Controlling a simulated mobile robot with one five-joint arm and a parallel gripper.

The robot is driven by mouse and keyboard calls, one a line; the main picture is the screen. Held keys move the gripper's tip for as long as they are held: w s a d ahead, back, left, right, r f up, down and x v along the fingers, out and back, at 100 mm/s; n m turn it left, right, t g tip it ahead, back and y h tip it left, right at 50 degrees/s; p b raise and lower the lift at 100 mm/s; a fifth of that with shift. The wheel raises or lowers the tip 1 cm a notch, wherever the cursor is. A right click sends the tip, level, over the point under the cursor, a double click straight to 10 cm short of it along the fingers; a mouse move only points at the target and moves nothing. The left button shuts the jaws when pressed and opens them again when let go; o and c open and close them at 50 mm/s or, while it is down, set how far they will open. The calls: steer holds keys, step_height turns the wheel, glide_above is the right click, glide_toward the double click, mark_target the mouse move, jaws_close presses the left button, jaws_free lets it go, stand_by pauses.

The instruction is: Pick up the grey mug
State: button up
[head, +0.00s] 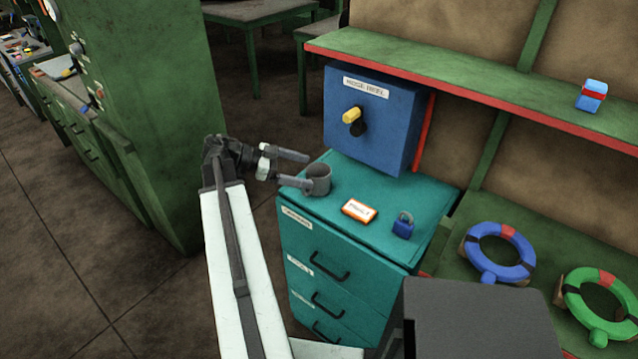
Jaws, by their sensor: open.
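The grey mug (319,180) stands upright near the left edge of the teal drawer cabinet's top (375,186). My gripper (309,171) is open, with its two fingers pointing right at the mug. The far finger ends by the mug's upper back side, and the near finger ends at its left front. The near finger hides part of the mug's left side. I cannot tell whether either finger touches it.
An orange-and-white labelled box (359,210) and a blue padlock (403,226) lie on the cabinet top right of the mug. A blue box with a yellow knob (371,118) stands behind. A green shelf (470,82) overhangs at right; green machinery (150,100) stands left.

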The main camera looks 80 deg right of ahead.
mark_target(318, 171)
steer(key=b+x, duration=0.1)
steer(key=x, duration=0.4)
steer(key=shift+s+d+r+b, duration=0.1)
steer(key=shift+d+r+b, duration=0.1)
steer(key=shift+b, duration=0.1)
steer(key=c, duration=1.5)
steer(key=shift+c, duration=0.2)
steer(key=shift+r, duration=0.1)
step_height(318, 171, up, 10)
steer(key=p, duration=1)
